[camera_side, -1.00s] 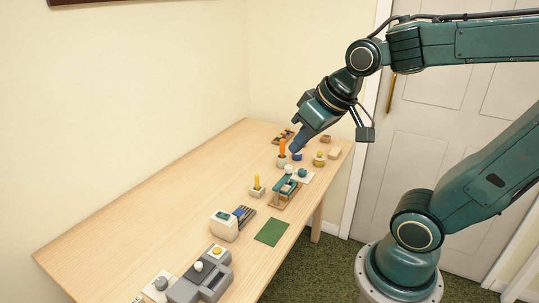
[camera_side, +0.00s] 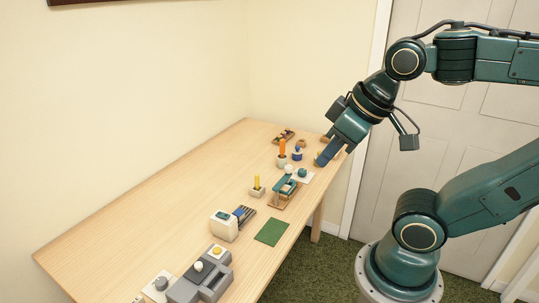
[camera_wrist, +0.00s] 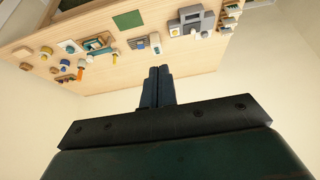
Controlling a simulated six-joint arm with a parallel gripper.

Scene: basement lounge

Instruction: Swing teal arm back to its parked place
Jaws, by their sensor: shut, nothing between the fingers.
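A small device with a teal arm (camera_side: 284,186) stands on a wooden base near the right edge of the table. Its arm appears to slant over the base, but its exact angle is too small to tell. The device also shows in the wrist view (camera_wrist: 98,42), at the upper left. My gripper (camera_side: 321,161) is shut and empty, to the right of and beyond the device in the side view, apart from it. Its fingers lie side by side in the wrist view (camera_wrist: 159,70). It hides part of the small items at the table's far right corner.
Beside the device are a white plate with a teal knob (camera_side: 303,173), an orange peg in a holder (camera_side: 282,150) and a blue piece (camera_side: 297,154). Nearer are a yellow peg (camera_side: 257,183), a white box (camera_side: 223,226), a green mat (camera_side: 271,232) and a grey unit (camera_side: 203,276). The table's left side is clear.

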